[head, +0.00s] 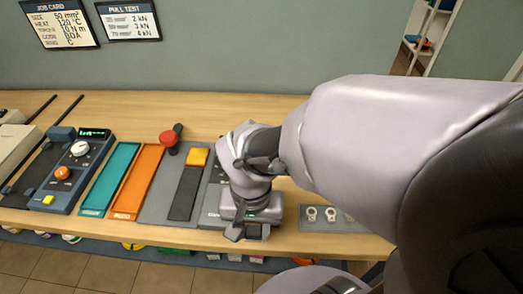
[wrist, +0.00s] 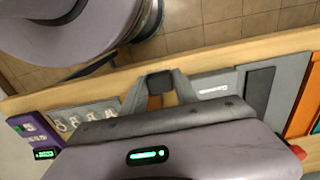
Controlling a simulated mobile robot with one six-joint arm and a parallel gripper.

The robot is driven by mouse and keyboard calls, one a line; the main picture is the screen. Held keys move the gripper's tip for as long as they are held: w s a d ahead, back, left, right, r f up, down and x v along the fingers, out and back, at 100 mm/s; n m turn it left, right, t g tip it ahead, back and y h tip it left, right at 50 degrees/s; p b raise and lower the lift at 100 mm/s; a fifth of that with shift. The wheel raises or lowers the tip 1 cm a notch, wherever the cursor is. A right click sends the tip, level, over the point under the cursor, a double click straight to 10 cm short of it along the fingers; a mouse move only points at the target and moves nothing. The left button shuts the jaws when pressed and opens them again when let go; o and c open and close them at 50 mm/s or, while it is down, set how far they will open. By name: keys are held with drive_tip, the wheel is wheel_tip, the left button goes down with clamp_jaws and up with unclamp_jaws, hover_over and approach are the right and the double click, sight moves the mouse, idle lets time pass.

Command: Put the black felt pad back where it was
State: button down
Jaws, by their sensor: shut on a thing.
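My gripper (wrist: 160,88) is shut on a small dark block, which looks like the black felt pad (wrist: 160,81), in the wrist view. In the head view my gripper (head: 247,232) is at the bench's front edge, over the right end of a grey unit (head: 212,205). Its fingers and wrist hide much of the pad and of that unit. Whether the pad touches the bench cannot be told. A grey plate (head: 160,203) left of the gripper has a long dark strip (head: 186,195) with a yellow block (head: 197,157) at its far end.
A strip with ring terminals (head: 330,216) lies right of the gripper. Orange (head: 137,180) and teal (head: 110,180) trays and a knobbed device (head: 72,165) stand left. A red-topped tool (head: 170,138) stands behind the grey plate.

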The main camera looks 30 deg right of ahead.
drive_tip(key=shift+s+d+f+p, duration=0.15)
drive_tip(key=shift+s+p, duration=0.1)
drive_tip(key=shift+p, duration=0.2)
drive_tip(key=w+d+p, duration=0.1)
drive_tip(key=w+p, duration=0.1)
drive_tip(key=w+d+p, duration=0.2)
drive_tip(key=w+d+f+p, duration=0.1)
drive_tip(key=w+d+p, duration=0.1)
drive_tip(key=shift+w+d+f, duration=0.1)
drive_tip(key=shift+w+d, duration=0.15)
drive_tip(key=shift+w, duration=0.15)
drive_tip(key=w+d, duration=0.2)
drive_tip(key=w, duration=0.1)
drive_tip(key=w+d+b, duration=0.1)
drive_tip(key=d, duration=0.1)
drive_tip(key=shift+w+d+f, duration=0.1)
drive_tip(key=shift+w+f, duration=0.2)
drive_tip(key=shift+w+d+f, duration=0.2)
drive_tip(key=shift+w, duration=0.05)
drive_tip(key=shift+s+f+b, duration=0.1)
drive_tip(key=shift+f+b, duration=1.1)
drive_tip(key=shift+f, duration=0.45)
drive_tip(key=c, duration=1)
unclamp_jaws()
drive_tip(key=shift+o, duration=0.3)
